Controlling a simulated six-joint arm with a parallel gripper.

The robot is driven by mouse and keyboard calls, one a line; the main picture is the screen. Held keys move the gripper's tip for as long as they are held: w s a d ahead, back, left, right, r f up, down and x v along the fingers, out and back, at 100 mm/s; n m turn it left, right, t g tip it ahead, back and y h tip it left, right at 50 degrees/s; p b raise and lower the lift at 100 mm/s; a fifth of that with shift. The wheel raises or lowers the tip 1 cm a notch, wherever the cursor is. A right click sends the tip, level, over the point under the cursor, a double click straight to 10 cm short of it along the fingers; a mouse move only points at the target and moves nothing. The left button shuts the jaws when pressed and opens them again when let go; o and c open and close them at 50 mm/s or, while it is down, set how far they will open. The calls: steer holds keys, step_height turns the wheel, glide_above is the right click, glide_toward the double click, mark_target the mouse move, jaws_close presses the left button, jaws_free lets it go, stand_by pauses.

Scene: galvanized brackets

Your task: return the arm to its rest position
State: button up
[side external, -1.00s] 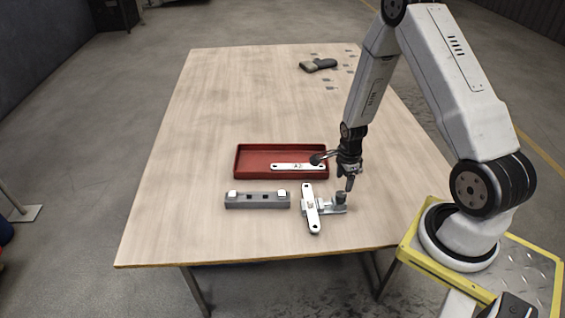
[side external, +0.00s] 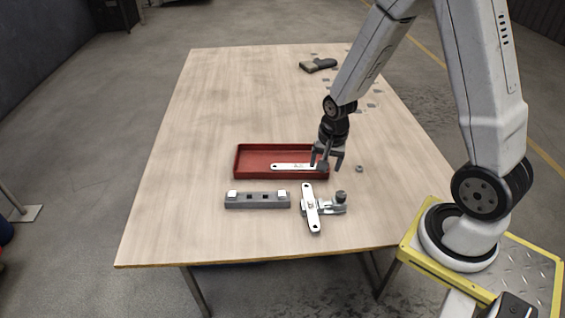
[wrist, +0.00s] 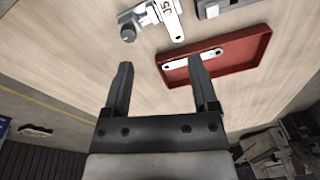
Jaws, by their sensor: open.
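My gripper (side external: 326,164) is open and empty, above the right end of the red tray in the side external view. In the wrist view its two fingers (wrist: 161,80) stand wide apart with nothing between them. A galvanized bracket (side external: 290,167) lies in the red tray (side external: 238,164), its right end partly hidden by the gripper. A second bracket (side external: 311,212) lies across a clamp fixture (side external: 335,204) in front of the tray. The bracket and fixture also show at the top of the wrist view (wrist: 171,20).
A grey block (side external: 257,201) with white pads stands left of the fixture. A small nut-like part (side external: 360,168) lies right of the tray. A dark handheld tool (side external: 318,65) lies at the table's far end. The table's left and far middle are clear.

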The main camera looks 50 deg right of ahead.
steer(key=s+a+r+n+t, duration=0.1)
steer(key=s+a+r+n, duration=0.3)
steer(key=a+r+n, duration=0.4)
steer(key=shift+s+a+n, duration=0.35)
steer(key=shift+a+n, duration=0.05)
steer(key=shift+n, duration=1.7)
